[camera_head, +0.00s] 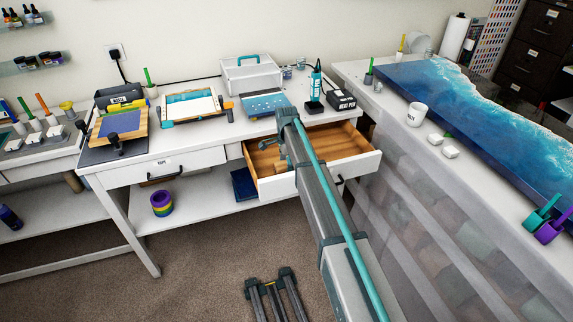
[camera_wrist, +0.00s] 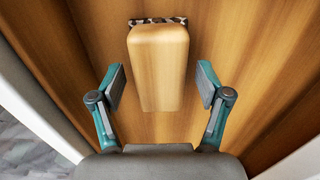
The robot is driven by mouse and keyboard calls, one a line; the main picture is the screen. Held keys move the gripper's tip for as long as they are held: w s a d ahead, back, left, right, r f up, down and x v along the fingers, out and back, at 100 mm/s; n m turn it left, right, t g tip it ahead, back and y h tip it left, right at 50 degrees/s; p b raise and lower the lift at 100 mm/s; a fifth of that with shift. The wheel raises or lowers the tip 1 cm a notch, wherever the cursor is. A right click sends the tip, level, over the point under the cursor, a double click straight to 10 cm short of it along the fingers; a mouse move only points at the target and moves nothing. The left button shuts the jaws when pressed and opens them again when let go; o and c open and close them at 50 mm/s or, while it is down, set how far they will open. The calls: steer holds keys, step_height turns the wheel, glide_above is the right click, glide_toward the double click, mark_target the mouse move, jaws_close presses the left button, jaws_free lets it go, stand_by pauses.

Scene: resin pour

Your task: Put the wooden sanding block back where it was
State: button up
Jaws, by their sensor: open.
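The wooden sanding block (camera_wrist: 158,65) is a pale wood block with rounded edges, seen in the wrist view against brown wood. A dark speckled strip shows along its far end. My gripper (camera_wrist: 161,86) is open, with one finger on each side of the block and a visible gap on both sides. In the head view my gripper (camera_head: 283,150) is down at the open drawer (camera_head: 335,142) with a wooden inside.
The drawer's white front and side walls stand close around my gripper. The white bench (camera_head: 185,140) holds a tablet-like frame (camera_head: 192,105), a white box (camera_head: 252,76) and a heat pen unit (camera_head: 341,99). A blue resin slab (camera_head: 440,95) lies on the right-hand bench.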

step_height(320, 180, up, 12)
steer(key=b, duration=0.3)
stand_by(0.4)
